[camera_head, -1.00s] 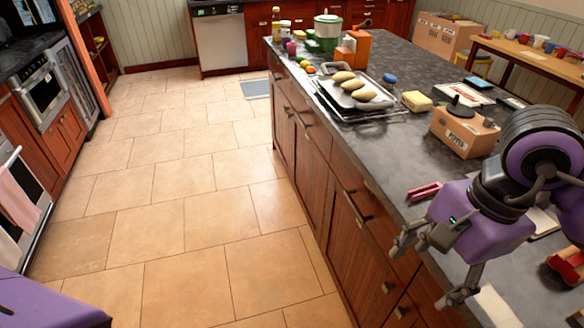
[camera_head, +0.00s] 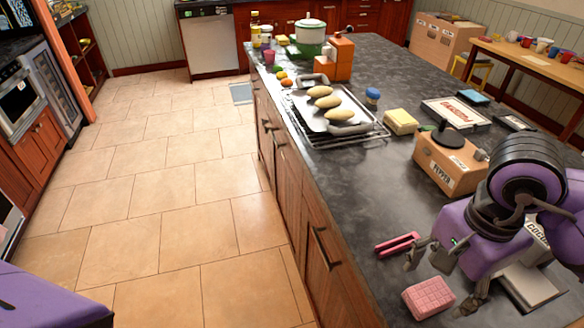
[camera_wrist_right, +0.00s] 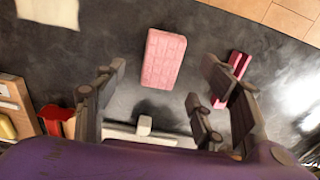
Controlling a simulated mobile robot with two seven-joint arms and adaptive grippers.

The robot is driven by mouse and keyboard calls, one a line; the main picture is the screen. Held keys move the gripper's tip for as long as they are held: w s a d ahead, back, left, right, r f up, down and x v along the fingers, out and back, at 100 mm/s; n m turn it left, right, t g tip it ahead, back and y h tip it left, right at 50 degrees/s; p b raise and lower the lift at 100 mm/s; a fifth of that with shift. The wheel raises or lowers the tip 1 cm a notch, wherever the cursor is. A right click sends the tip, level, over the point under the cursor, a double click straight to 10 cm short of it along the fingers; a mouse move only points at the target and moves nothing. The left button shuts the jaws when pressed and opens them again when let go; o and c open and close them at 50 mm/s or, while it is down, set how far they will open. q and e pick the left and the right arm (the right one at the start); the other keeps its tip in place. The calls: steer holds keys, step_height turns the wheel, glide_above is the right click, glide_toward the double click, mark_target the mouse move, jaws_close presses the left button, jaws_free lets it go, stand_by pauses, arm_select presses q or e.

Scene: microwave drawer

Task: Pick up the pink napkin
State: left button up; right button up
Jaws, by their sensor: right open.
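The pink napkin (camera_head: 429,297) is a folded, quilted-looking pink block lying flat on the dark counter at the lower right of the head view. In the right wrist view the napkin (camera_wrist_right: 163,58) lies at top centre, ahead of the fingers. My right gripper (camera_head: 441,285) is open and empty. Its fingers spread to either side of the napkin's direction in the right wrist view (camera_wrist_right: 160,85), apart from it. My left gripper is not in view.
A darker pink tool (camera_head: 397,244) lies close to the napkin, at the counter edge; it also shows in the wrist view (camera_wrist_right: 238,75). A cardboard pepper box (camera_head: 447,165) and a tray (camera_head: 322,118) of oval loaves stand farther back.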

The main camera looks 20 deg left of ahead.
mark_target(434, 293)
steer(key=f, duration=0.4)
steer(key=shift+w+d+f, duration=0.1)
steer(key=shift+w+f, duration=0.1)
steer(key=shift+f, duration=0.05)
steer(key=shift+c, duration=0.4)
steer(key=c, duration=1.1)
